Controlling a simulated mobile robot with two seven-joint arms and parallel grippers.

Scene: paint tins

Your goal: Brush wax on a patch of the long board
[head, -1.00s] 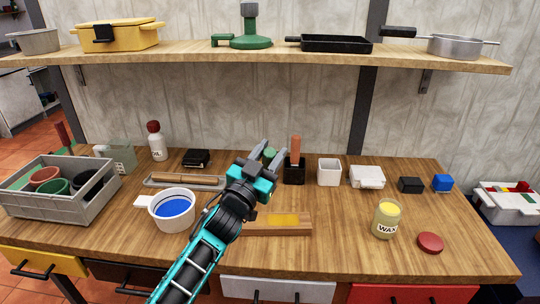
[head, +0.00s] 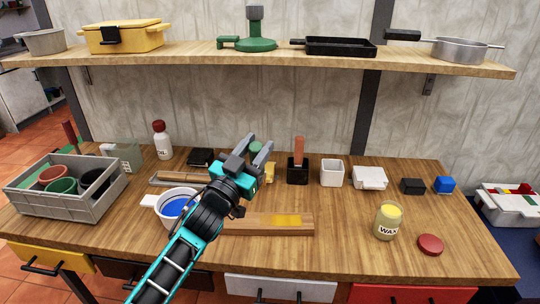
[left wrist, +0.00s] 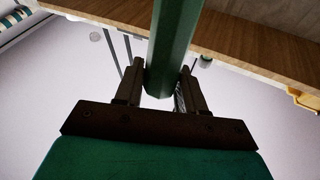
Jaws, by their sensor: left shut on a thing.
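The long board (head: 240,229) lies flat near the front of the bench, with a yellow patch (head: 286,221) towards its right end. My left gripper (head: 258,148) is above the bench, behind the board, shut on a green handle (left wrist: 174,45). The handle's rounded end (head: 256,147) shows between the fingers in the head view. What the handle's other end carries is hidden by the gripper. The wax jar (head: 387,224), with yellow contents, stands open at the right, its label facing front. A red lid (head: 430,245) lies beside it. My right gripper is not in view.
A white pot of blue paint (head: 166,212) stands left of the board, partly behind my left arm. A grey crate (head: 70,205) holds several pots at far left. A black holder (head: 297,174) and white cup (head: 332,174) stand behind. Bench between board and jar is clear.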

